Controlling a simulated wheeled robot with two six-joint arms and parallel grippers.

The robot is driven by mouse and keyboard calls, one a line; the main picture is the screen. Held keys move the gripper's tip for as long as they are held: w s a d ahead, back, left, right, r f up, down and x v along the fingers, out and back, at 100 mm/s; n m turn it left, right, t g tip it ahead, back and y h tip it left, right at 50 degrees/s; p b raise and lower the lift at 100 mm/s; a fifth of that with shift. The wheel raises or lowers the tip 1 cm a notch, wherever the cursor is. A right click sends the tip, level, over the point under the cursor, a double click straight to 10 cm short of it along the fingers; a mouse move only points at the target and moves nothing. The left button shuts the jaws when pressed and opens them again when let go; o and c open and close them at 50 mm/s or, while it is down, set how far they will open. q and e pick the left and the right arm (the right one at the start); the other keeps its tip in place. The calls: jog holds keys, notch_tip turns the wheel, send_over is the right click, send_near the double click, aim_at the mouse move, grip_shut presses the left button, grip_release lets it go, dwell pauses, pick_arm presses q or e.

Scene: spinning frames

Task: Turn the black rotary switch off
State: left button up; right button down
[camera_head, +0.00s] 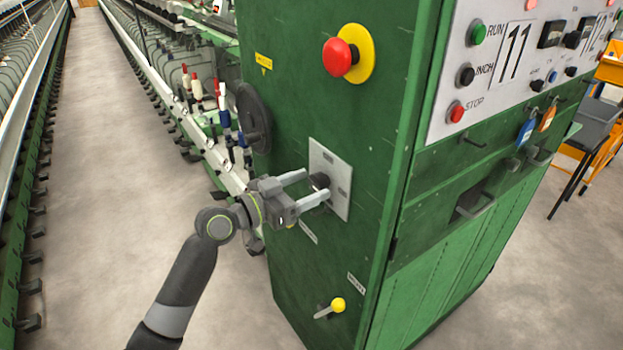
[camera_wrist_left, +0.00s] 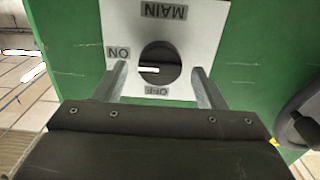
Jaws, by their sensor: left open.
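The black rotary switch (camera_head: 320,181) sits on a pale plate (camera_head: 343,187) on the side of the green cabinet. In the left wrist view the round black knob (camera_wrist_left: 160,66) has a white mark pointing left, toward the ON label (camera_wrist_left: 118,53). The OFF label (camera_wrist_left: 156,91) is below the knob and MAIN is above it, all upside down in this view. My left gripper (camera_head: 314,186) is open, its two fingers on either side of the knob, with gaps showing in the wrist view. Whether the fingertips reach knob depth is unclear. My right gripper is not in view.
A red emergency button (camera_head: 339,56) on a yellow disc is above the plate. A black handwheel (camera_head: 252,118) is to its left, and a yellow-knobbed lever (camera_head: 337,305) below. A control panel (camera_head: 520,60) is around the corner. Floor is open at left.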

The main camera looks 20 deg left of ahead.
pick_arm(q)
jog(key=shift+x, duration=0.8)
jog(key=shift+c, duration=0.2)
jog(key=c, duration=0.9)
